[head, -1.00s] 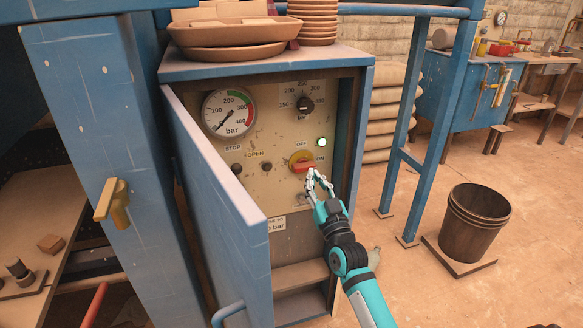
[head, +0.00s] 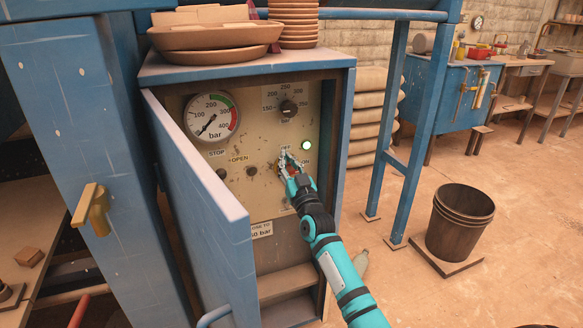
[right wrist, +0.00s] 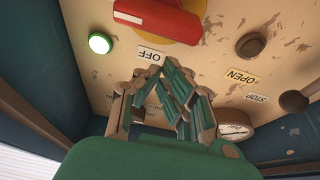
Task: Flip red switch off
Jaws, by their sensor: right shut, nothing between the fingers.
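The red switch (right wrist: 160,18) sits on a yellow round base (right wrist: 192,8) at the top edge of the right wrist view, partly cut off. Its red handle points to the side of the lit green lamp (right wrist: 100,43), which also shows in the head view (head: 306,145). The OFF label (right wrist: 151,54) lies between the switch and my fingers. My right gripper (head: 285,156) is shut and empty in front of the panel and covers most of the switch in the head view. Its fingertips (right wrist: 160,65) appear close to the OFF label; contact cannot be told. My left gripper is not in view.
The panel (head: 190,155) is inside a blue cabinet whose door (head: 200,200) stands open at the left. A pressure gauge (head: 212,117), a dial (head: 288,108) and two dark buttons share the panel. A bucket (head: 460,222) stands on the floor at right.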

